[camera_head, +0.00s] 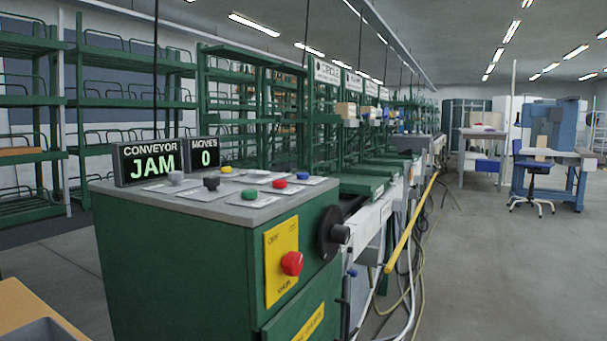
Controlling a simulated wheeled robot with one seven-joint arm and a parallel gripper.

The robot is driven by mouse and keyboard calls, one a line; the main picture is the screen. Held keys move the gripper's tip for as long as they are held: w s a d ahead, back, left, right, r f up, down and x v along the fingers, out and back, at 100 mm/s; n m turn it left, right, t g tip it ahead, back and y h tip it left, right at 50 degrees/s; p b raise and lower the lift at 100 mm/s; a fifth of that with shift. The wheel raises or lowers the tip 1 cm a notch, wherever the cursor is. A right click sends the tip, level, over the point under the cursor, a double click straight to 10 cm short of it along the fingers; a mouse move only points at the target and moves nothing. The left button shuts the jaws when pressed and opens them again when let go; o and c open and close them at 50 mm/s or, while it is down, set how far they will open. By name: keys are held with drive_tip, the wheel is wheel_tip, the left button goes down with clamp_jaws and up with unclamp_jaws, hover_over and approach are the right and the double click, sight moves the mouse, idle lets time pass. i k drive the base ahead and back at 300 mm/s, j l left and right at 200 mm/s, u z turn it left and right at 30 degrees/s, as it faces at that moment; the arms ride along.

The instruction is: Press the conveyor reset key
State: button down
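A green cabinet (180,265) with a grey top stands at centre left. On its top are several small keys on pale label plates: a grey one (176,178), a black one (211,183), a yellow one (226,170), a green one (249,194), a red one (280,185) and a blue one (303,175). The labels are too small to read, so I cannot tell which is the conveyor reset key. A display (150,162) at the top's left reads CONVEYOR JAM. A smaller display (205,157) reads MOVES 0. My gripper is not in view.
A large red button (291,263) on a yellow plate and a black handwheel (332,233) project from the cabinet's side. An orange-brown surface (22,302) fills the lower left corner. Hoses (408,290) hang beside the line. The floor at right (510,280) is clear.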

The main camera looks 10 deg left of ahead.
sight(302, 176)
drive_tip(key=i+l, duration=0.1)
drive_tip(key=i, duration=0.8)
drive_tip(key=u, duration=1.7)
